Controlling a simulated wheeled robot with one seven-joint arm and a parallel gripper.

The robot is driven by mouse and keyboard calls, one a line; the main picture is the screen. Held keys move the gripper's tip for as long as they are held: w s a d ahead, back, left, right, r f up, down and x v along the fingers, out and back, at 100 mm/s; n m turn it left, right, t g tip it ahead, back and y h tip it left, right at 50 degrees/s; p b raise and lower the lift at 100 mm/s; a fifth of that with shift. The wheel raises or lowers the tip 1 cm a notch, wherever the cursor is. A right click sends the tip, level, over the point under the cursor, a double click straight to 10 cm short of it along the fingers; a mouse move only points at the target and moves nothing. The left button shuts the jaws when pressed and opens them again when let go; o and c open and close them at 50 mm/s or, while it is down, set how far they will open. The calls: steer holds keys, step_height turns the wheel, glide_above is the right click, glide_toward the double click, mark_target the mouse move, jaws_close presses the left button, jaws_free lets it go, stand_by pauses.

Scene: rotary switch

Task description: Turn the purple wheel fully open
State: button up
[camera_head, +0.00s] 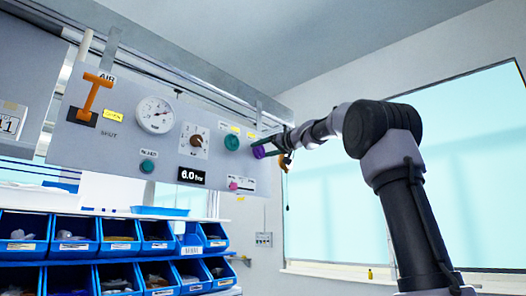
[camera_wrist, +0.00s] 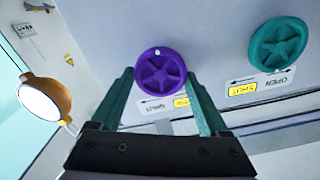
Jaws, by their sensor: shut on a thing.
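The purple wheel (camera_head: 258,152) is mounted near the right end of the grey wall panel. In the wrist view the purple wheel (camera_wrist: 166,72) is round with a star-shaped face and a small pale dot near its upper rim. My gripper (camera_head: 267,146) reaches it from the right. In the wrist view my gripper (camera_wrist: 162,76) has one green finger at each side of the wheel and is shut on its rim. A yellow tag (camera_wrist: 181,102) and a label below the wheel are upside down and partly hidden by a finger.
A teal wheel (camera_head: 232,143) is close left of the purple one; it also shows in the wrist view (camera_wrist: 278,44). An orange-rimmed lamp (camera_wrist: 45,98) is on the other side. The panel (camera_head: 110,150) also carries a gauge (camera_head: 155,115) and an orange lever (camera_head: 95,95). Blue bins (camera_head: 75,247) stand below.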

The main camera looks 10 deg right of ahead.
steer(key=shift+f+n, duration=0.15)
steer(key=shift+n, duration=0.65)
steer(key=o, duration=1.2)
steer(key=shift+o, duration=0.2)
steer(key=shift+s, duration=0.1)
steer(key=shift+s+d, duration=0.25)
steer(key=v, duration=1)
